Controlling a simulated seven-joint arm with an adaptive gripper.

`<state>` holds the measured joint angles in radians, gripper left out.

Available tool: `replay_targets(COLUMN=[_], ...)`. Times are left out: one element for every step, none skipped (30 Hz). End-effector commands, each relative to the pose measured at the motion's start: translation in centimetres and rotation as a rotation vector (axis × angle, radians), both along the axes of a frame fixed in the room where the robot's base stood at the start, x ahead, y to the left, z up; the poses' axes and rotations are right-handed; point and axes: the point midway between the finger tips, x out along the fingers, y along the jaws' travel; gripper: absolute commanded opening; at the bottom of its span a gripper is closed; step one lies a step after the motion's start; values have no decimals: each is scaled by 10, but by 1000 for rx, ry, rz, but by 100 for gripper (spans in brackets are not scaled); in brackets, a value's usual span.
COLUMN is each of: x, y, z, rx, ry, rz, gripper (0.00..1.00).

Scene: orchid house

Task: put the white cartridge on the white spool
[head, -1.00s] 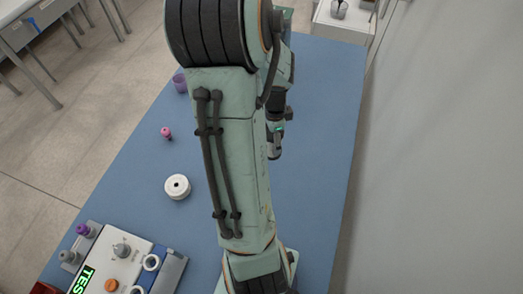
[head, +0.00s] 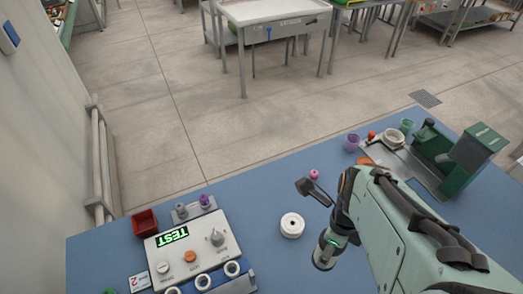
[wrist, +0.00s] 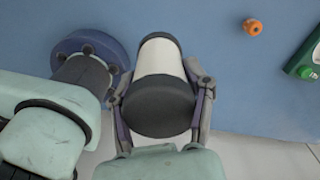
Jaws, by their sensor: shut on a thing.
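The white cartridge (wrist: 158,58) fills the middle of the wrist view; it has a white band between dark ends. My gripper (wrist: 157,84) is shut on it, with one finger on each side. The white spool (head: 292,225) stands on the blue table in the head view, with a dark hole in its top, and nothing sits on it. My wrist hangs to the right of the spool in the head view, apart from it. The spool is not seen in the wrist view.
A control box (head: 200,250) with a TEST display stands left of the spool, with a red bin (head: 145,222) behind. A pink piece (head: 314,175) lies beyond the spool. A purple cup (head: 352,142) and a green device (head: 465,158) are far right.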

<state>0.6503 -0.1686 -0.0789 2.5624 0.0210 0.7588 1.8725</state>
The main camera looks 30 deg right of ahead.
Motion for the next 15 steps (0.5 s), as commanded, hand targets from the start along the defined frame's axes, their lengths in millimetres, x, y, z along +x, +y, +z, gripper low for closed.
replay_targets(x=[7, 9, 12, 13, 13, 15, 16, 17, 18, 19, 20, 23, 26, 29, 35], y=[12, 17, 22, 24, 26, 29, 32, 34, 37, 38, 39, 39, 38, 37, 34], z=[6, 8, 10, 10, 11, 12, 13, 14, 15, 15, 15, 15, 13, 12, 8], rx=[-3, -2, -2, -1, -2, -2, -3, -5, -5, -5, -6, -5, -5, -5, -3], ry=[-4, -4, -3, -4, -4, -6, -8, -9, -10, -10, -11, -11, -10, -8, -6], rz=[77, 108, 140, 152, 165, 180, 199, 213, 228, 237, 243, 252, 256, 258, 260], gripper=[15, 15, 15, 15, 15, 15, 15, 15, 15, 15, 15, 15, 15, 15, 15])
